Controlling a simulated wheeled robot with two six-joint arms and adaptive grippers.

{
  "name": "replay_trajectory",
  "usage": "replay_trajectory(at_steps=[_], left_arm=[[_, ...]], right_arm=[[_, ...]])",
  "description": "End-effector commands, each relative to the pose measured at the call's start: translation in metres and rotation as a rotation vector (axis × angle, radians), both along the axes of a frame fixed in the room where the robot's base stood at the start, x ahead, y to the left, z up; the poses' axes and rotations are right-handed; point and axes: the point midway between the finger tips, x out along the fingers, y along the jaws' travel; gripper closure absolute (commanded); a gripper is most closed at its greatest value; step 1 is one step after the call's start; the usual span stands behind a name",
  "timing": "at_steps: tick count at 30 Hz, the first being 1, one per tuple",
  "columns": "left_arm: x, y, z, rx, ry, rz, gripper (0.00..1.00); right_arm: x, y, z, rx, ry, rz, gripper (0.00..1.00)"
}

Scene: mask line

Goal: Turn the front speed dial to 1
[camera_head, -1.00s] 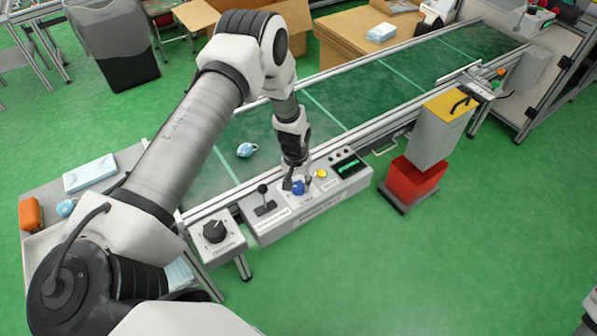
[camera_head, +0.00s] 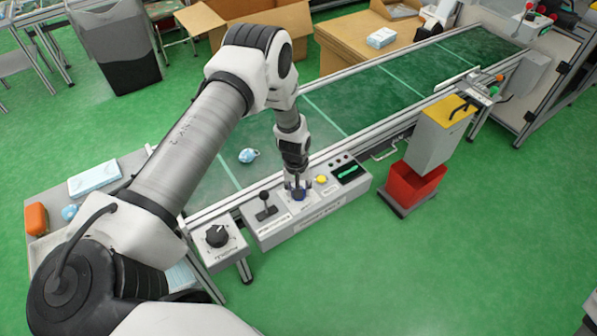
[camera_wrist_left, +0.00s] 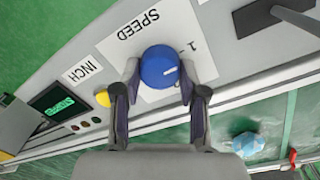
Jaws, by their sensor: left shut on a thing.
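The blue speed dial (camera_head: 299,195) sits on the grey control panel (camera_head: 308,208) at the conveyor's front side. My left gripper (camera_head: 298,186) points down over it. In the left wrist view the fingers (camera_wrist_left: 158,88) are shut on the dial (camera_wrist_left: 159,66), one on each side. A white pointer line on the dial's face aims to the right of that picture. The white SPEED plate (camera_wrist_left: 138,27) lies under the dial, with a "1" and a tick near the dial's upper right. Other speed numbers are hidden or unreadable. My right gripper is not in view.
A yellow button (camera_head: 321,179) and a lit green display (camera_head: 350,171) stand to the right of the dial. A black lever (camera_head: 265,200) and a separate black rotary knob (camera_head: 217,235) are to the left. A blue-white mask (camera_head: 248,155) lies on the green belt.

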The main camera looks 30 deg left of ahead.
Motion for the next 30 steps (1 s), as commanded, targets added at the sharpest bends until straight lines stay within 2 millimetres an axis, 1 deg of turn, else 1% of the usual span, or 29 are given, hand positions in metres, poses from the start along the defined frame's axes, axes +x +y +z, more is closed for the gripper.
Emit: replay_trajectory(at_steps=[1, 2, 3, 11, 14, 17, 20, 24, 27, 30], left_arm=[[0.001, 0.000, 0.001, 0.000, -0.004, 0.002, 0.51], [0.001, 0.000, 0.001, 0.000, -0.004, 0.002, 0.40], [0.001, 0.000, 0.001, 0.001, -0.003, 0.001, 0.33], [0.000, 0.000, 0.000, 0.000, -0.001, 0.000, 0.33], [0.001, 0.000, 0.005, 0.000, -0.001, 0.001, 0.33], [0.001, 0.001, 0.020, -0.001, -0.003, 0.001, 0.33], [0.001, 0.002, 0.044, -0.001, -0.006, 0.001, 0.33], [-0.001, 0.004, 0.081, -0.001, -0.006, 0.001, 0.33], [-0.001, 0.005, 0.102, -0.001, -0.006, 0.001, 0.33], [-0.003, 0.005, 0.115, -0.001, -0.002, 0.001, 0.33]], right_arm=[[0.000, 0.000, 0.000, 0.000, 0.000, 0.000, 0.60], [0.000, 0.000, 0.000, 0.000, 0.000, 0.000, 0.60], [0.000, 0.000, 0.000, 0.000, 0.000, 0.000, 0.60], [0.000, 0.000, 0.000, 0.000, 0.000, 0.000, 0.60], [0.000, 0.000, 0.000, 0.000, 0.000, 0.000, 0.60], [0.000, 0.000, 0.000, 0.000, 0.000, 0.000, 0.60], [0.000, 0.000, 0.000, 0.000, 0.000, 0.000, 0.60], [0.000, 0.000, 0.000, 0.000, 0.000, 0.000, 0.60], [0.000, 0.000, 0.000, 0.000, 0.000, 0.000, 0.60], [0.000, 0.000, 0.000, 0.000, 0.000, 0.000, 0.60]])
